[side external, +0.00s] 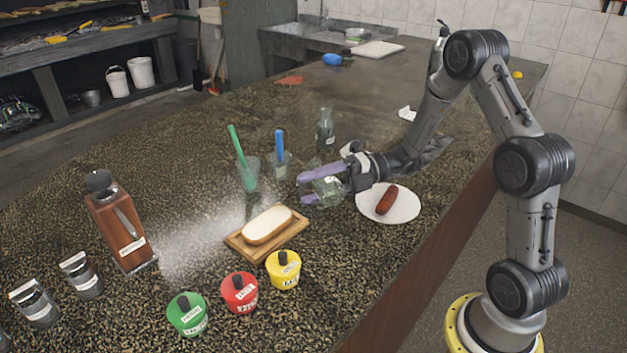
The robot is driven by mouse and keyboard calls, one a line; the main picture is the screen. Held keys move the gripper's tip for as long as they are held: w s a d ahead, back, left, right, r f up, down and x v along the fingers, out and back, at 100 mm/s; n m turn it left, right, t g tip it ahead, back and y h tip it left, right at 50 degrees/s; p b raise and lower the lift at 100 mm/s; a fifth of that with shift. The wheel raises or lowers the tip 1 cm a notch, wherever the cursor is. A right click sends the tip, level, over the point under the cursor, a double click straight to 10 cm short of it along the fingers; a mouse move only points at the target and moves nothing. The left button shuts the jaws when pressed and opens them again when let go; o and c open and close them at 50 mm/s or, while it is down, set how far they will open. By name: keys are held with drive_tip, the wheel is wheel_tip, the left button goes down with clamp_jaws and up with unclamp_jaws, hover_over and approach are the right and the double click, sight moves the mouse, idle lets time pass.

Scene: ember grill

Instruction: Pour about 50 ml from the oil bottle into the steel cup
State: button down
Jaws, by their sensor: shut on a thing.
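My gripper (308,189), with pale purple fingers, is near the middle of the counter, left of the white plate. It is shut on a clear, greenish glass vessel (328,190), partly hidden by the fingers. This may be the oil bottle; its tilt and contents are too small to tell. Another clear bottle with a label (325,130) stands upright behind my gripper. I cannot pick out a steel cup with certainty. A clear cup with a green-handled tool (248,178) and one with a blue-handled tool (282,165) stand left of my gripper.
A white plate (408,208) with a sausage (387,200) lies right of my gripper. Bread (267,225) on a wooden board (240,250) lies in front. Green (187,315), red (239,293) and yellow (283,270) pots and a brown dispenser (122,230) stand nearer the camera.

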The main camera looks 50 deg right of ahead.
drive_tip(key=shift+m, duration=0.3)
idle(0.5)
drive_tip(key=shift+w+r+m, duration=0.1)
drive_tip(key=shift+r+m, duration=0.15)
drive_tip(key=shift+m, duration=0.15)
idle(0.7)
drive_tip(key=shift+f+n, duration=0.2)
drive_tip(key=shift+n, duration=0.1)
drive_tip(key=n, duration=0.3)
drive_tip(key=shift+r+t, duration=0.3)
drive_tip(key=shift+r, duration=0.05)
drive_tip(key=shift+n, duration=0.3)
drive_tip(key=shift+r+n, duration=0.35)
drive_tip(key=shift+n, duration=0.75)
drive_tip(key=shift+d, duration=0.1)
